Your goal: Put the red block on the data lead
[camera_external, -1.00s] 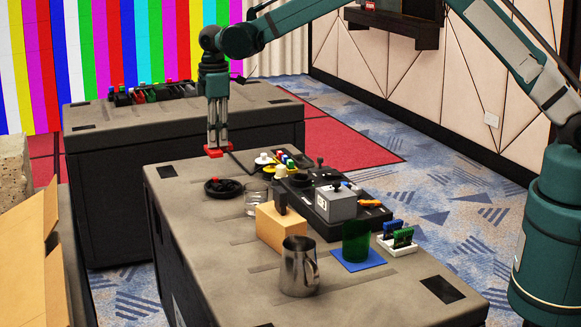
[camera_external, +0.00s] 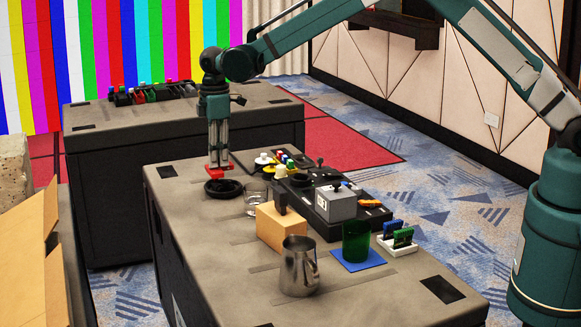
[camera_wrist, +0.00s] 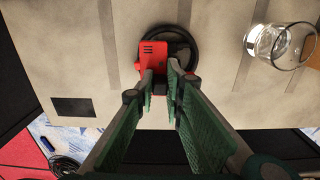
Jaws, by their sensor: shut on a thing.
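My gripper (camera_external: 219,162) is shut on the red block (camera_external: 219,172), pointing down over the far left part of the near table. The block has dark slots on its face and shows in the wrist view (camera_wrist: 152,52). Just under it is a round black coil (camera_external: 236,190), which looks like the data lead. In the wrist view the coil (camera_wrist: 187,42) shows behind and right of the block. The block overlaps the coil in both views; I cannot tell whether they touch. The coil's middle is mostly hidden.
A clear glass (camera_external: 256,200) stands close right of the coil. A tan block (camera_external: 280,226), a metal jug (camera_external: 299,268), a green cup (camera_external: 356,241) on a blue mat and a black console (camera_external: 342,212) stand nearer or to the right. The table's left strip is clear.

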